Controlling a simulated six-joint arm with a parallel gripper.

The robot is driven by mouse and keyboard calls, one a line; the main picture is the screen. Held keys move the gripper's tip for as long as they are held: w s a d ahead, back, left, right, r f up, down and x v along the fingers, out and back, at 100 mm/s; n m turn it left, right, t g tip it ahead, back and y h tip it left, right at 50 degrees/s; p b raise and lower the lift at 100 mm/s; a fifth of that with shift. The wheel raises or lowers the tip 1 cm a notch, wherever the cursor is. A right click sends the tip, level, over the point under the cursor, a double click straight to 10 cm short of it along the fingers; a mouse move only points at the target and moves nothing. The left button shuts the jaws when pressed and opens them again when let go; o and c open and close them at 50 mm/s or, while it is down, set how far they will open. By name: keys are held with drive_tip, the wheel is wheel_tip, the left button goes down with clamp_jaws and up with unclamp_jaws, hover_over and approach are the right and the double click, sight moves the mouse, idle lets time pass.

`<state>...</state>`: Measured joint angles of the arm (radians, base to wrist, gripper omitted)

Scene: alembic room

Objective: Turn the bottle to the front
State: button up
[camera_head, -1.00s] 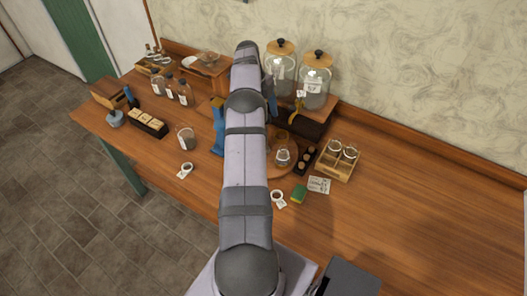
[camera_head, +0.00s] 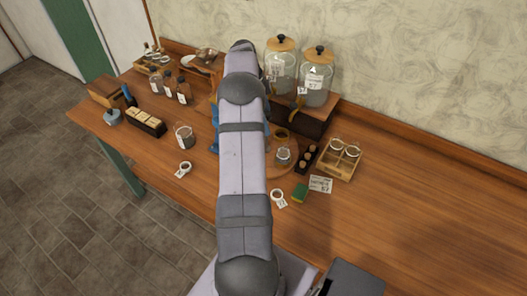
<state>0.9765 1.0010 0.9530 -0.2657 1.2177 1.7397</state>
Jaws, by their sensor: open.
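Three small brown bottles with pale labels stand in a row at the back left of the table: the left bottle (camera_head: 156,83), the middle bottle (camera_head: 169,86) and the right bottle (camera_head: 184,93). I cannot tell which one the task means. My gripper (camera_head: 239,135) is mostly hidden behind my arm. Slivers of its blue fingers show on both sides of the arm, set apart, so it is open. It is over the middle of the table, to the right of the bottles and apart from them. What lies between the fingers is hidden.
A glass jar (camera_head: 184,136) stands left of my arm. Two large lidded jars (camera_head: 313,82) stand on a raised shelf at the back. A round wooden board (camera_head: 288,165) with glassware and a wooden crate (camera_head: 336,171) are right of my arm. The table's right side is clear.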

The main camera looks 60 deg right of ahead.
idle(0.4)
drive_tip(key=n+b, duration=0.1)
drive_tip(key=n, duration=0.1)
drive_tip(key=shift+n+h, duration=0.3)
drive_tip(key=shift+n+t+b, duration=0.5)
drive_tip(key=shift+n+b, duration=0.05)
drive_tip(key=shift+n, duration=1.15)
drive_tip(key=c, duration=2)
drive_tip(key=shift+o, duration=0.2)
